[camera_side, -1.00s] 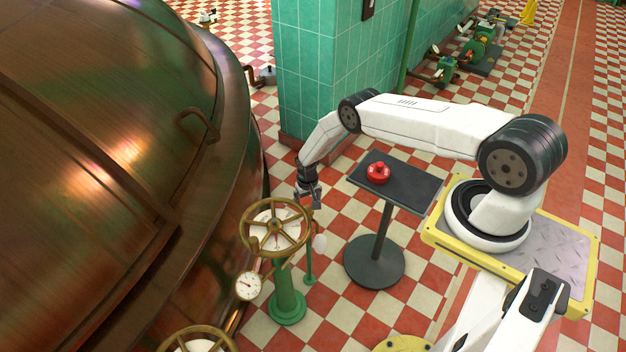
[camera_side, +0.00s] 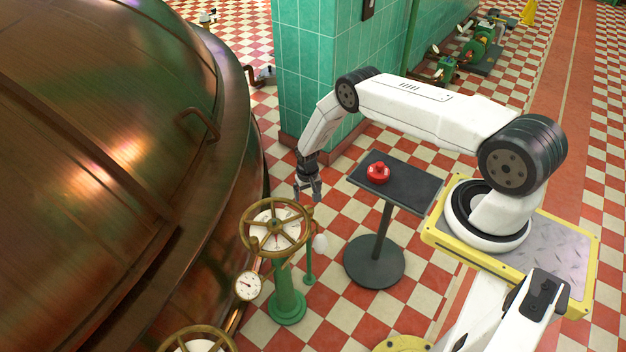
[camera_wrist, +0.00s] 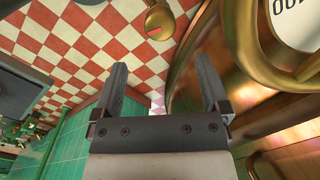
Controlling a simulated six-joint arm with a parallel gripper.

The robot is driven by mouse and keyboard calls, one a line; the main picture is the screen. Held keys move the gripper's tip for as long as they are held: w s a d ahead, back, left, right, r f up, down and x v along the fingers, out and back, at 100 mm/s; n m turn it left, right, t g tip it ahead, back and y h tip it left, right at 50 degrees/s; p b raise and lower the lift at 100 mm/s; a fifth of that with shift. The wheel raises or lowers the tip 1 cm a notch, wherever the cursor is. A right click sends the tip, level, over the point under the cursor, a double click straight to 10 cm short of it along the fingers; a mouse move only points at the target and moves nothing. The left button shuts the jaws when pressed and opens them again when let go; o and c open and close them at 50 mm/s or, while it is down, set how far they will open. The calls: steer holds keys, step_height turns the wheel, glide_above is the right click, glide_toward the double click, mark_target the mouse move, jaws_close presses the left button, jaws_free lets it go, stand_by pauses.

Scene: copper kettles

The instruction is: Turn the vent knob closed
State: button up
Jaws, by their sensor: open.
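A round brass piece with a red mark (camera_wrist: 159,22), which looks like the vent knob, shows at the top of the wrist view, ahead of the fingers and apart from them. My gripper (camera_side: 308,196) points down, above and a little right of the handwheel (camera_side: 276,225). Its two dark fingers are apart and empty in the wrist view (camera_wrist: 161,75).
The large copper kettle (camera_side: 95,150) fills the left. A pressure gauge (camera_side: 248,286) sits below the handwheel on its green pedestal (camera_side: 288,300). A dark stand (camera_side: 415,190) with a red button (camera_side: 378,173) is to the right. A green tiled pillar (camera_side: 305,75) rises behind my gripper.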

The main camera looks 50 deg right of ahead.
mark_target(308, 209)
steer(key=n, duration=0.4)
steer(key=shift+n, duration=0.3)
steer(key=n, duration=0.4)
steer(key=shift+f, duration=0.1)
steer(key=n, duration=0.4)
steer(key=shift+n, duration=0.4)
steer(key=n, duration=0.4)
steer(key=shift+n, duration=0.3)
steer(key=shift+f, duration=0.2)
steer(key=shift+f, duration=3.6)
steer(key=shift+f, duration=0.15)
